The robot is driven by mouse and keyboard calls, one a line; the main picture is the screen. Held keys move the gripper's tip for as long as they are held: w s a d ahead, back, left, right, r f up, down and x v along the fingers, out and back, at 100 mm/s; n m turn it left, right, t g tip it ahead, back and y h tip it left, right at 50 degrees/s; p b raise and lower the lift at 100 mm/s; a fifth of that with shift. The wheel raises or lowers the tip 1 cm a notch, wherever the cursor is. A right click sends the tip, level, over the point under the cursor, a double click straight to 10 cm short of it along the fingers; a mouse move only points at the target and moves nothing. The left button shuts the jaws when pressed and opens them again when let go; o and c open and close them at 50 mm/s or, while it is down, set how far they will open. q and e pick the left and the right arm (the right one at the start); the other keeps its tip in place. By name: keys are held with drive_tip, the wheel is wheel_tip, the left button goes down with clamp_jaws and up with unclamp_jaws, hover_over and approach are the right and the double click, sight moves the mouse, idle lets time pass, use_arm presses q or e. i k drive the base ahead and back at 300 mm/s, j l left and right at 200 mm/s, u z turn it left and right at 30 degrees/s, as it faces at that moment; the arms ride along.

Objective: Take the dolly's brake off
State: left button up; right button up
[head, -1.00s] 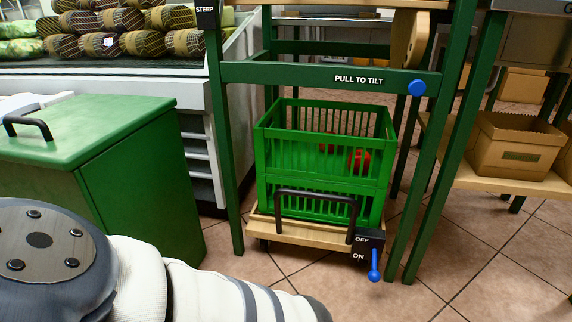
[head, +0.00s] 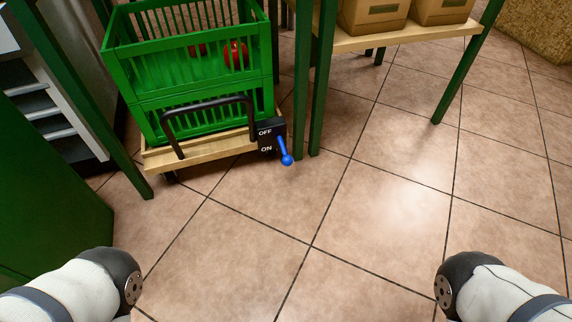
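The dolly (head: 215,148) is a low wooden platform with a black bar handle (head: 207,104) at its front, standing on the floor under a green frame. A black brake box (head: 268,134) at its front right corner is marked OFF above and ON below. The blue-knobbed brake lever (head: 285,152) slants down and to the right, its knob nearest the ON label. A green crate (head: 190,95) with red items inside sits on the dolly. Parts of both my arms show at the lower corners, but neither gripper is in view.
Green legs (head: 318,100) of the stand and shelf rise just right of the brake box. A wooden shelf (head: 400,37) with cardboard boxes (head: 373,14) is at the upper right. A green cabinet (head: 45,190) is at the left. The tiled floor in front is clear.

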sight(287, 160)
drive_tip(key=i+l, duration=0.15)
drive_tip(key=i, duration=0.3)
drive_tip(key=i+l+u, duration=0.15)
drive_tip(key=i, duration=0.3)
drive_tip(key=j+z, duration=0.1)
drive_tip(key=j, duration=0.15)
